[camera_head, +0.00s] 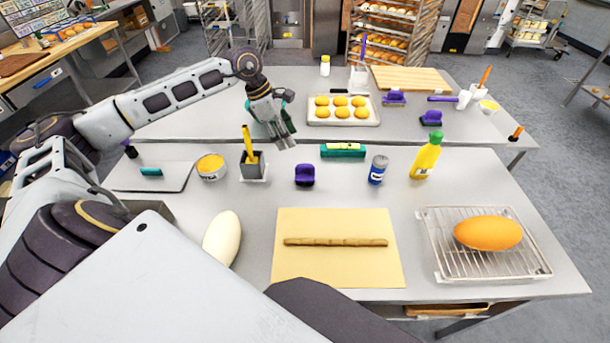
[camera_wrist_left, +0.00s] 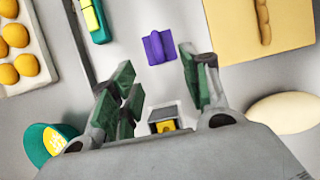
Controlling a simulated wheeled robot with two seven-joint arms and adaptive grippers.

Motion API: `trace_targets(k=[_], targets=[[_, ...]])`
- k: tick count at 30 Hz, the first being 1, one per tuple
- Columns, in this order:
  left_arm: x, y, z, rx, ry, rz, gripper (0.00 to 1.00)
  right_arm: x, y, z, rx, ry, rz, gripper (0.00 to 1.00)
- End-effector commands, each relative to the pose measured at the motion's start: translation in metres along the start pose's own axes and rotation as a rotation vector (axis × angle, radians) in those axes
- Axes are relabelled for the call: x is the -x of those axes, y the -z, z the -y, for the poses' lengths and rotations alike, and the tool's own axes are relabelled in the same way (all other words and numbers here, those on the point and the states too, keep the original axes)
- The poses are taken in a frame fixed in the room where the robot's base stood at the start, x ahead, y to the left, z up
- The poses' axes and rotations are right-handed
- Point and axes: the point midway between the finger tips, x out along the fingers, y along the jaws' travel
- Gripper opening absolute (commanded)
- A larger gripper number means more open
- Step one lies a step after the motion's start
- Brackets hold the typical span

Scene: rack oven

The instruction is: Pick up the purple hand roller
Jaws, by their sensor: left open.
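A small purple tool (camera_head: 304,175), which I take for the hand roller, sits on the near table behind the yellow board. It also shows in the left wrist view (camera_wrist_left: 158,47), beyond and between my green-padded fingertips. My left gripper (camera_head: 281,131) is open and empty, in the air behind and left of the tool, apart from it. Its spread fingers show in the left wrist view (camera_wrist_left: 155,72). My right gripper is not in view.
Near the tool stand a steel holder with a yellow handle (camera_head: 253,170), a teal-and-yellow brush (camera_head: 343,151) and a blue can (camera_head: 377,170). The yellow board (camera_head: 338,272) bears a dough roll. More purple tools (camera_head: 394,98) lie on the far table.

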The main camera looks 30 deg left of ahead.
Motion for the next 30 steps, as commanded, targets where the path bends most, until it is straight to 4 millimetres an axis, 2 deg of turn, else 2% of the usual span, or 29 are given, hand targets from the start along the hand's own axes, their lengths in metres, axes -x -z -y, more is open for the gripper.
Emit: trace_targets(k=[11,30], targets=[[-0.006,0.0,0.0,0.0,0.001,0.002,0.46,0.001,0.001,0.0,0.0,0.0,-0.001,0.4],[-0.078,-0.001,0.0,0.0,0.001,0.002,0.46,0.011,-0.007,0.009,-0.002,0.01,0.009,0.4]])
